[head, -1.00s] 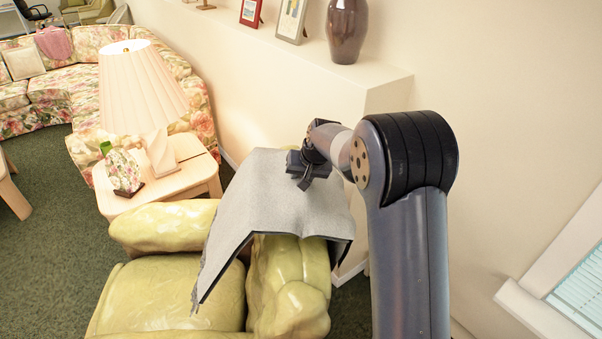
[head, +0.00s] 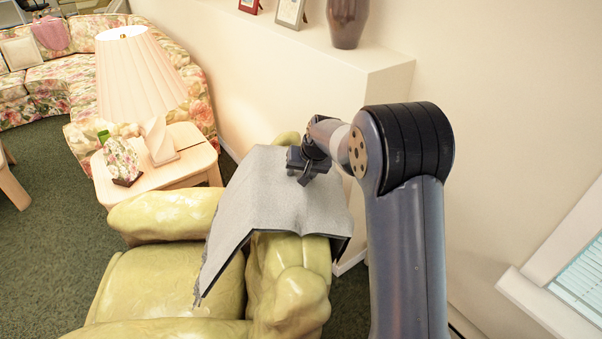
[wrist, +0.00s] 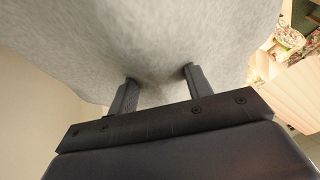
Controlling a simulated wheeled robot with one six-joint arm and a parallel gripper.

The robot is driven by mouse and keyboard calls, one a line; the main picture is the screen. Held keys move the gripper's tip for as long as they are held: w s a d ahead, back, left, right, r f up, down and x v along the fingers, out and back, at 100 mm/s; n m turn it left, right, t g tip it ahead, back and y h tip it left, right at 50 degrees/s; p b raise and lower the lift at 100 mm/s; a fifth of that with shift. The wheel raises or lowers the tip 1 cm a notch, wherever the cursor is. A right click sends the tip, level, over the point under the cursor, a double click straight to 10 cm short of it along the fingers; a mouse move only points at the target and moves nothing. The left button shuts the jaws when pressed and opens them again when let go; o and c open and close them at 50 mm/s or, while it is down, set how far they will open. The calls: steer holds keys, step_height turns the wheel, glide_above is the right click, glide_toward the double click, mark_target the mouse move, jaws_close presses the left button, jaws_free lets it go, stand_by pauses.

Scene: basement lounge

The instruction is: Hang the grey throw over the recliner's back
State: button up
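The grey throw (head: 262,200) lies draped over the back of the yellow-green recliner (head: 170,285). One part hangs down the seat side to a ragged lower corner, and another edge hangs at the right. A bit of the recliner's back shows past the throw's far edge. My gripper (head: 305,180) is at the throw's upper part, over the recliner's back. In the wrist view my gripper (wrist: 158,85) has its two fingers well apart, with their tips close to or touching the throw (wrist: 150,40). I see no cloth pinched between them. The throw's far side is hidden.
A side table (head: 195,168) with a lit lamp (head: 138,75) and a floral ornament (head: 122,160) stands left of the recliner. A half wall (head: 290,70) with frames and a vase (head: 347,20) is close behind. A floral sofa (head: 60,75) curves at back left.

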steer(key=shift+o, duration=0.3)
steer(key=b+v, duration=0.2)
steer(key=v, duration=0.8)
steer(key=shift+r, duration=0.35)
steer(key=shift+s+d, duration=0.1)
steer(key=shift+s, duration=0.05)
steer(key=p+x, duration=0.2)
steer(key=x, duration=0.8)
steer(key=shift+w+p, duration=0.2)
steer(key=shift+p, duration=0.15)
steer(key=shift+r+p, duration=0.9)
steer(key=shift+r, duration=0.75)
